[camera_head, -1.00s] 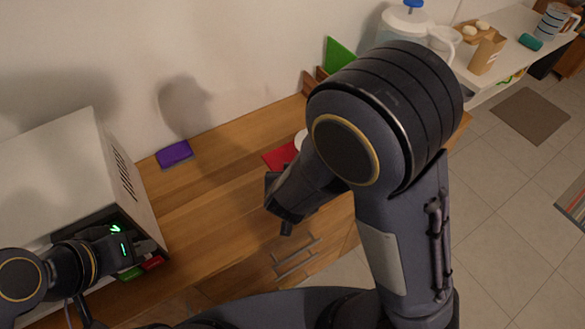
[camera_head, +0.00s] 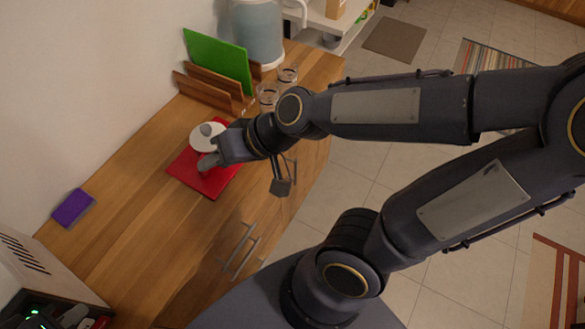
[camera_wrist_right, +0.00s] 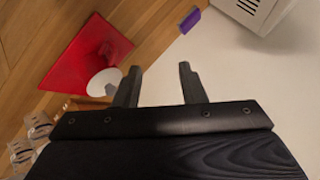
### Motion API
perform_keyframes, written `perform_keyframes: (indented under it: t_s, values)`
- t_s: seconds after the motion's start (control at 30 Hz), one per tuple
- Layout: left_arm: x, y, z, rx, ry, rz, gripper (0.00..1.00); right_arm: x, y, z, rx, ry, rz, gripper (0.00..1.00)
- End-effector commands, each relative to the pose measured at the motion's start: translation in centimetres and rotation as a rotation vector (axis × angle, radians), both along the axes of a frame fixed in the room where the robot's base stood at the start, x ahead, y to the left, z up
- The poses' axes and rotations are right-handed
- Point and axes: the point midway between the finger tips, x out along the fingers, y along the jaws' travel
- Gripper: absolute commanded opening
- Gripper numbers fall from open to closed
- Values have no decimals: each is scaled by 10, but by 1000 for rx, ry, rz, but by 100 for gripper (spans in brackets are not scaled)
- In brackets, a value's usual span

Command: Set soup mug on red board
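The red board (camera_head: 190,178) lies flat on the wooden counter; it also shows in the right wrist view (camera_wrist_right: 72,62). A white round thing (camera_head: 203,146) with a grey knob-like part stands at the board's back edge and shows as a white disc in the wrist view (camera_wrist_right: 104,83). I cannot tell whether it is the soup mug. My right gripper (camera_head: 205,163) is over the board, beside the white thing. The wrist view shows its fingers (camera_wrist_right: 162,88) apart with nothing between them.
A green board (camera_head: 217,62) stands in a wooden rack (camera_head: 205,92) behind the red board. Glass jars (camera_head: 268,95) and a large clear container (camera_head: 257,35) stand nearby. A purple sponge-like block (camera_head: 72,208) lies at left. The counter between it and the red board is clear.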

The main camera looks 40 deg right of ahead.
Motion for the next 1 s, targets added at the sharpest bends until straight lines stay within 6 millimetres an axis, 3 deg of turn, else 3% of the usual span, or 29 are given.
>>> perform_keyframes:
  t_s: [0.07, 0.2, 0.4, 1.0]
  values:
    - [0, 0, 0, 0, 0, 0, 0, -24, -24, 10, -31, -10, 0, 37]
    - [0, 0, 0, 0, 0, 0, 0, -64, -58, 9, -139, 21, -14, 37]
    - [0, 0, 0, 0, 0, 0, 0, -97, -86, 3, -257, 72, -60, 37]
    - [0, 0, 0, 0, 0, 0, 0, -102, -90, 1, -275, 84, -65, 37]
